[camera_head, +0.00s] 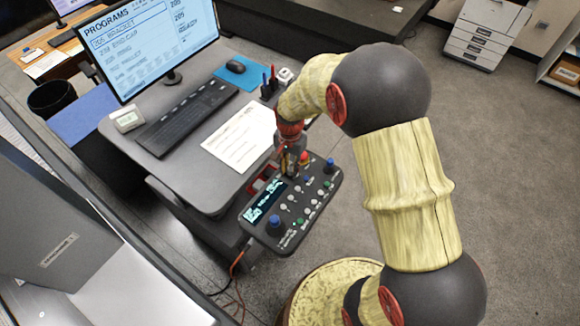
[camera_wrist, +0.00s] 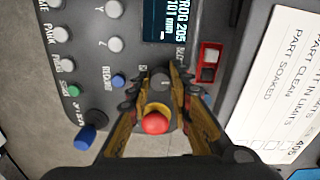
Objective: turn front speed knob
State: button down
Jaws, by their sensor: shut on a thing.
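In the head view the fingers hide the knob. A red mushroom button (camera_wrist: 155,123) on a yellow base stands between the fingers, nearer my palm; it also shows in the head view (camera_head: 304,158).
A red-framed switch (camera_wrist: 209,60) is to the right. The desk (camera_head: 185,165) holds a paper sheet (camera_head: 240,136), a keyboard (camera_head: 187,115) and a monitor (camera_head: 150,45).

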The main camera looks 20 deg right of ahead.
aim_at(290, 169)
jog(key=shift+n, duration=0.4)
jog(key=n+b, duration=0.1)
jog(key=n, duration=0.3)
jog(key=shift+n+b, duration=0.65)
jog(key=shift+n, duration=1.85)
jog(key=c, duration=1.7)
grip_release()
jog(key=shift+o, duration=0.4)
notch_tip(290, 169, up, 12)
